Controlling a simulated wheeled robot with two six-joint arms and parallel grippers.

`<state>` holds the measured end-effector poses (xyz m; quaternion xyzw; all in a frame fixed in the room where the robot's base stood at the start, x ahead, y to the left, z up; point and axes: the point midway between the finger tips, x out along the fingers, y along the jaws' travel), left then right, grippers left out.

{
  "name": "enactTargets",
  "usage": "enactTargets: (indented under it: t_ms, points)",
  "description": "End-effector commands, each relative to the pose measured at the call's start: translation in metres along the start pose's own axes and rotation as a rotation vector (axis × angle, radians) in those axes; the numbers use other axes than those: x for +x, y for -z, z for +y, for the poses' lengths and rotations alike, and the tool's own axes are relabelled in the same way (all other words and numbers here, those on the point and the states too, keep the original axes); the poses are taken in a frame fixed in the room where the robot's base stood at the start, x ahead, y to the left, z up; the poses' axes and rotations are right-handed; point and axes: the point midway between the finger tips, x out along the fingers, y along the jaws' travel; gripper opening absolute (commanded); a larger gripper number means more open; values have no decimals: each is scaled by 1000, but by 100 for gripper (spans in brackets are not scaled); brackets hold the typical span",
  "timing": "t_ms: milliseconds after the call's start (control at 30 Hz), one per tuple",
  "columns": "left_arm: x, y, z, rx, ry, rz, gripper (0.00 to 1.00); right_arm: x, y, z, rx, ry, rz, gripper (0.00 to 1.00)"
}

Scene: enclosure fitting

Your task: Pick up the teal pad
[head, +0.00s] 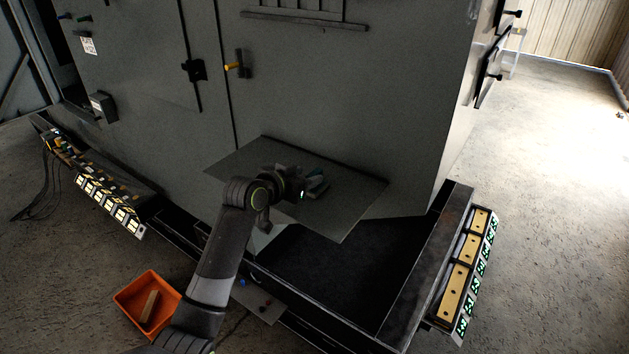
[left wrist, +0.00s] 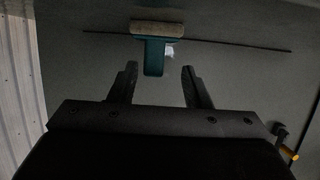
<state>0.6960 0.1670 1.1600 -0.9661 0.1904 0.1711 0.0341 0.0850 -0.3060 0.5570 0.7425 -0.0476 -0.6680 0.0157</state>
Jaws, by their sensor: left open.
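The teal pad (left wrist: 154,58) shows in the left wrist view as a teal piece with a tan strip along its far edge. It lies beyond my open left gripper (left wrist: 159,84), in line with the gap between the fingers. No contact with the fingers shows. In the head view, a small teal piece (head: 317,184) sits on the grey shelf plate (head: 355,199), just right of my left gripper (head: 300,190), whose wrist partly hides it. A small white patch shows beside the teal piece in the wrist view. My right gripper is in neither view.
The shelf plate juts from a large grey cabinet (head: 330,90) that rises behind it. A dark open tray-like base (head: 330,260) lies below. An orange bin (head: 130,311) with a tan block stands on the floor at left. Open floor lies at the right.

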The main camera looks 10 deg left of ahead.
Motion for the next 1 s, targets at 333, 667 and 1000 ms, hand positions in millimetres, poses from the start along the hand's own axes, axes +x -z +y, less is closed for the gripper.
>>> enactTargets:
  t_ms: [333, 667, 1000]
  points:
    - [30, 4, 8, -3, -1, -3, 44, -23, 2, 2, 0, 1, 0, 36]
    - [52, 1, 8, -1, 0, -1, 44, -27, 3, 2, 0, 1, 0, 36]
    - [52, 1, 8, -1, 1, 0, 29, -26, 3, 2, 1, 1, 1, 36]
